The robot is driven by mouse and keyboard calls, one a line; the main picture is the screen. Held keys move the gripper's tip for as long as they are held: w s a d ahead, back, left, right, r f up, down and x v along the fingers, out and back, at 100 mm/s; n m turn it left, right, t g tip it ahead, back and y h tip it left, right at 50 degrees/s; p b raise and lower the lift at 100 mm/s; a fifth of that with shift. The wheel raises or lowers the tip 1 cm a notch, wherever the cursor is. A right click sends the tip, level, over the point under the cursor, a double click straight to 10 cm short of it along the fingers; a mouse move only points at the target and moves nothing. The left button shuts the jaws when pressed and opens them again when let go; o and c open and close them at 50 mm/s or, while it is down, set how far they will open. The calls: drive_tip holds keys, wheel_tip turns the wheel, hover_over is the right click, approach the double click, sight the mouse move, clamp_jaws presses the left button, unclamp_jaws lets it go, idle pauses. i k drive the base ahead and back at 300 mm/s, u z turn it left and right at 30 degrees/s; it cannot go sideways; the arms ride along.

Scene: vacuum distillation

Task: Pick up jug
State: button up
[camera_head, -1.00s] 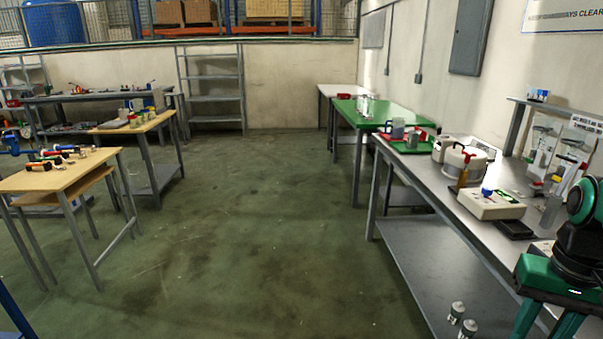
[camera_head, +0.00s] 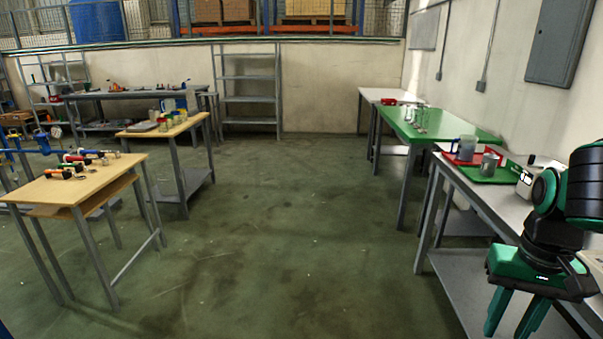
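A grey-blue jug with a handle (camera_head: 463,148) stands upright at the far end of the right-hand workbench, on or beside a red tray (camera_head: 451,158). A smaller grey cup-like vessel (camera_head: 489,163) stands just in front of it on a green tray (camera_head: 497,177). My gripper (camera_head: 515,320) is at the lower right, its two green fingers spread apart and pointing down with nothing between them. It is nearer to me than the jug and well apart from it. My arm hides part of the bench.
The right-hand grey workbench (camera_head: 512,206) has a lower shelf. A pale device (camera_head: 526,180) is partly behind my arm. A green table (camera_head: 440,125) stands beyond. Wooden tables (camera_head: 72,188) stand at left. The floor (camera_head: 270,230) between is clear.

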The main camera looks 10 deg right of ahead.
sight(466, 144)
drive_tip(key=i, duration=1.15)
drive_tip(key=z, duration=0.4)
drive_tip(key=i, duration=1.1)
drive_tip(key=z, duration=0.45)
drive_tip(key=i, duration=0.75)
drive_tip(key=z, duration=0.2)
